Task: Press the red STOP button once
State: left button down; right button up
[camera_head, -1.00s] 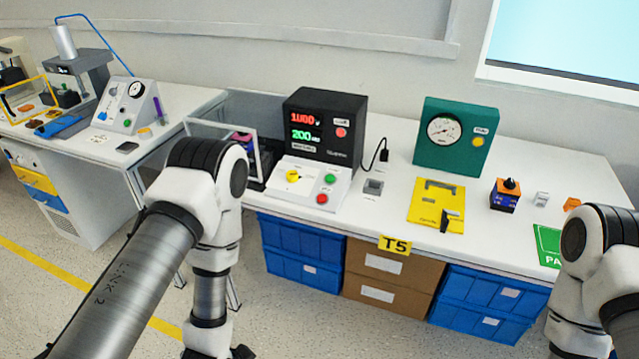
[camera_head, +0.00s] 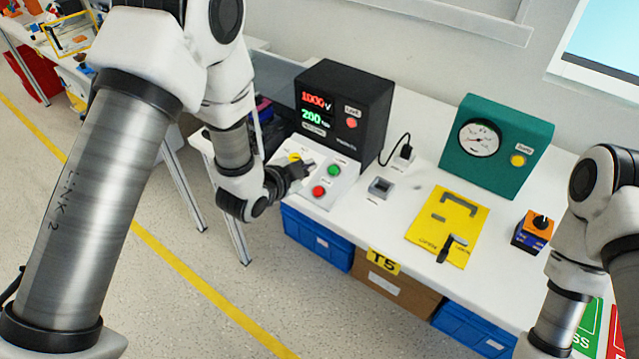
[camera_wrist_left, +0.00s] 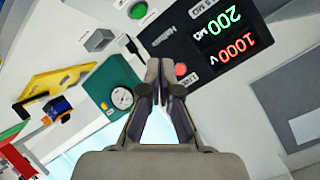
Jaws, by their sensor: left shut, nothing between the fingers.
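The red STOP button (camera_head: 319,191) is a small round red cap on the white sloped control panel (camera_head: 322,203), in front of the black tester. A green button (camera_head: 334,171) sits behind it, and a yellow knob (camera_head: 295,157) is to its left. My left gripper (camera_head: 304,167) is shut and empty over the panel's left part, up and left of the red button and apart from it in the picture. In the left wrist view its closed fingers (camera_wrist_left: 158,68) show, with the green button (camera_wrist_left: 138,10) at the top edge; the red STOP button is not visible there.
The black tester (camera_head: 342,107) with lit digits and a red lamp (camera_head: 351,123) stands behind the panel. To the right are a grey socket (camera_head: 380,187), a yellow plate (camera_head: 440,215), a green gauge box (camera_head: 510,165) and an orange-blue block (camera_head: 531,232). My right forearm is at lower right.

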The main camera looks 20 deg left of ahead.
aim_at(318, 192)
pick_arm(q)
jog(key=w+f+b, duration=0.1)
jog(key=f+b, duration=0.1)
jog(key=f, duration=0.1)
jog(key=f+b, duration=0.2)
jog(key=w+d+f+b, duration=0.1)
jog(key=f+b, duration=0.1)
jog(key=f, duration=0.1)
jog(key=shift+w+f, duration=0.35)
dwell(1.4)
jog(key=shift+w+f+b, duration=0.15)
jog(key=shift+f+b, duration=0.2)
jog(key=shift+f, duration=0.05)
jog(key=shift+d+f+b, duration=0.1)
jog(key=shift+f+b, duration=0.25)
jog(key=shift+f, duration=0.05)
dwell(0.4)
jog(key=shift+r, duration=0.1)
jog(key=shift+s+r+p, duration=0.2)
jog(key=shift+r+p, duration=0.4)
jog(key=shift+r, duration=0.15)
jog(key=shift+r, duration=0.1)
